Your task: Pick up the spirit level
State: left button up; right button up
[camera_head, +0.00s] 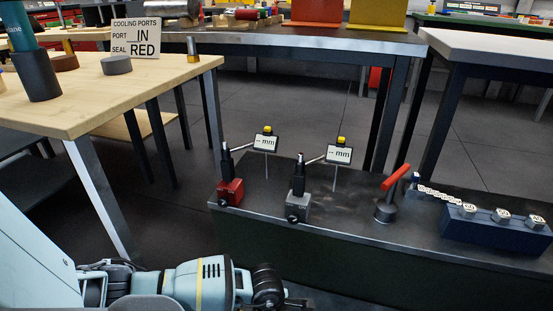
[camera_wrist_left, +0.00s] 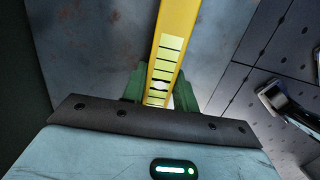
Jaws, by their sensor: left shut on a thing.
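The yellow spirit level (camera_wrist_left: 178,22) shows in the left wrist view as a long bar. It runs from the top edge down to my left gripper (camera_wrist_left: 159,88). A pale strip with black lines is on its near part. My left gripper's green fingers are on both sides of the level and shut on it. Behind it is a worn grey surface (camera_wrist_left: 95,45); I cannot tell whether the level touches it. In the head view my left arm comes in at the bottom left, and I cannot make out the level there. My right gripper is in neither view.
A dark bench (camera_head: 345,215) holds two dial gauges on stands, a red one (camera_head: 230,190) and a grey one (camera_head: 298,205), a red-handled tool (camera_head: 390,190) and a blue block (camera_head: 490,228). A wooden table (camera_head: 100,95) stands at left. Dark floor lies between.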

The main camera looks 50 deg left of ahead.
pick_arm(q)
grip_shut()
jog(key=shift+r, duration=0.1)
